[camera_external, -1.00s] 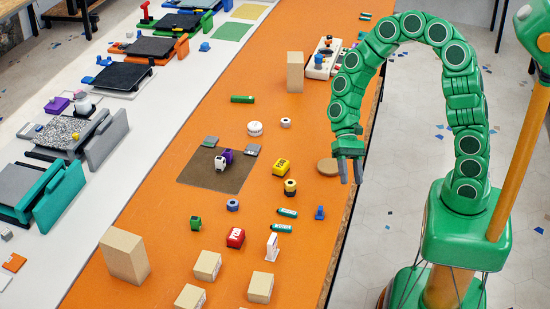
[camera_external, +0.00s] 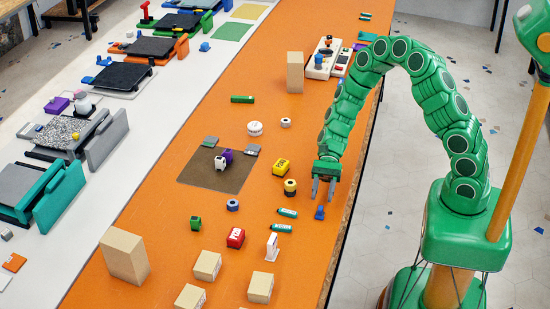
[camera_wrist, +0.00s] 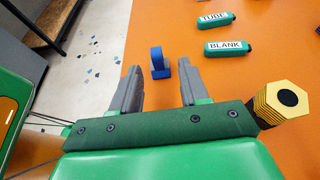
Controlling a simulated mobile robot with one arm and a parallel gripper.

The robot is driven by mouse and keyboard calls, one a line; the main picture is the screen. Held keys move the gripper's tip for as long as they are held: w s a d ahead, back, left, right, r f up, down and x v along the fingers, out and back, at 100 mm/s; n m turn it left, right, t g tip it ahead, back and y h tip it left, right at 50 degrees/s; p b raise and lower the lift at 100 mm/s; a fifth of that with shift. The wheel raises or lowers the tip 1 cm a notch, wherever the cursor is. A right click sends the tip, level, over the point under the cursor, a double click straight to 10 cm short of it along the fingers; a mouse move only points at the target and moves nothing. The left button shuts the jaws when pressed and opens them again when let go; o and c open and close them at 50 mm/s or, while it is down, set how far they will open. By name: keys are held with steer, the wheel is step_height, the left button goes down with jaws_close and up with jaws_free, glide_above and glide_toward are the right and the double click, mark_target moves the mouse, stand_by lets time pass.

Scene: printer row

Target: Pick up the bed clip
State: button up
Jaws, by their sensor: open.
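A small blue piece that looks like the bed clip (camera_external: 320,213) stands on the orange table near its right edge. It also shows in the wrist view (camera_wrist: 157,64), ahead of my gripper and between the lines of the two fingers. My gripper (camera_external: 322,194) is open and empty, with its fingers pointing down. In the external view it appears just above the blue clip in the picture. In the wrist view the grey fingers (camera_wrist: 158,78) are spread with the clip beyond or level with their tips; I cannot tell the exact height gap.
Green tubes marked TUBE (camera_wrist: 217,20) and BLANK (camera_wrist: 228,49) lie to the left of the clip in the external view. A yellow and black spool-like piece (camera_external: 290,188) stands near my gripper. A white piece (camera_external: 272,246) and cardboard boxes (camera_external: 207,265) stand nearer the front.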

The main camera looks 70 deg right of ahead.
mark_target(320, 212)
steer(key=shift+r+x, duration=0.15)
steer(key=shift+x, duration=1.75)
steer(key=shift+r+x, duration=0.2)
steer(key=shift+x, duration=1.7)
steer(key=shift+s+a, duration=0.15)
steer(key=shift+c, duration=0.2)
jaws_close()
